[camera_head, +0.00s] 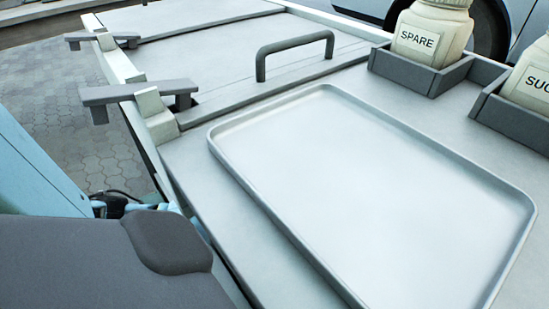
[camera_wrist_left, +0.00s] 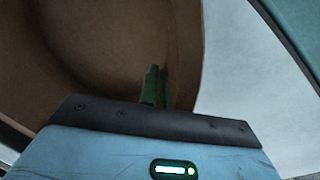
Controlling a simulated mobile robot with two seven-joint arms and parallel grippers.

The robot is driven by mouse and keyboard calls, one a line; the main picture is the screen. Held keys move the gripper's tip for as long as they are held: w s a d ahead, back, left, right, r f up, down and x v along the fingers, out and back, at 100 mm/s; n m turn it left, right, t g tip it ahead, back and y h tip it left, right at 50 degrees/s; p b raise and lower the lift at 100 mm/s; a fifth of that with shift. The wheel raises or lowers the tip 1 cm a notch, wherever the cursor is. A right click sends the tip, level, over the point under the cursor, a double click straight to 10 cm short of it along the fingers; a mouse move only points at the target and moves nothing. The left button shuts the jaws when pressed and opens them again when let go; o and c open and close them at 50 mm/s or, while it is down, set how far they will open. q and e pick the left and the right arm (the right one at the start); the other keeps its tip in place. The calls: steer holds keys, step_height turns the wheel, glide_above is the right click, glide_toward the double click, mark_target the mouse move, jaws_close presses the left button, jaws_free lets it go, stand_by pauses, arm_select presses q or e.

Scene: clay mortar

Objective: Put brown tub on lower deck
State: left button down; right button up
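The brown tub (camera_wrist_left: 105,45) fills much of the left wrist view, very close, with its curved wall and hollow inside showing. My left gripper (camera_wrist_left: 156,85) has its green fingers close together at the tub's wall and appears shut on it; part of the grip is hidden. The tub's base and what lies under it are out of view. The head view shows neither the tub nor my grippers. I cannot make out a lower deck in either view; the head view shows only the upper surface (camera_head: 190,160) of a pale cart or bench.
A shallow empty metal tray (camera_head: 365,200) lies on the upper surface. A dark handle (camera_head: 295,48) and grey latches (camera_head: 140,92) are beyond it. Labelled jars, one marked SPARE (camera_head: 418,40), stand in dark holders at the right. Paving (camera_head: 75,120) shows at the left.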

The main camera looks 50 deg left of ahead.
arm_select(q)
steer(key=shift+w+a+f+b, duration=0.1)
steer(key=shift+a+f+b, duration=0.25)
steer(key=shift+f, duration=0.25)
steer(key=shift+w+a+f+b, duration=0.2)
steer(key=shift+f+b, duration=0.1)
steer(key=shift+f, duration=0.3)
steer(key=shift+w+a+f+b, duration=0.1)
steer(key=shift+a+f+b, duration=0.25)
steer(key=shift+f, duration=0.25)
steer(key=shift+f, duration=0.15)
steer(key=c, duration=1.6)
jaws_free()
steer(key=shift+s, duration=0.1)
steer(key=shift+s+a+r+p, duration=0.15)
steer(key=shift+r+p, duration=0.35)
steer(key=shift+r, duration=0.75)
steer(key=shift+a+r+p, duration=0.25)
steer(key=shift+r+p, duration=0.2)
steer(key=shift+r, duration=0.85)
steer(key=shift+s+a+r+p, duration=0.15)
steer(key=shift+r+p, duration=0.35)
steer(key=shift+r, duration=0.75)
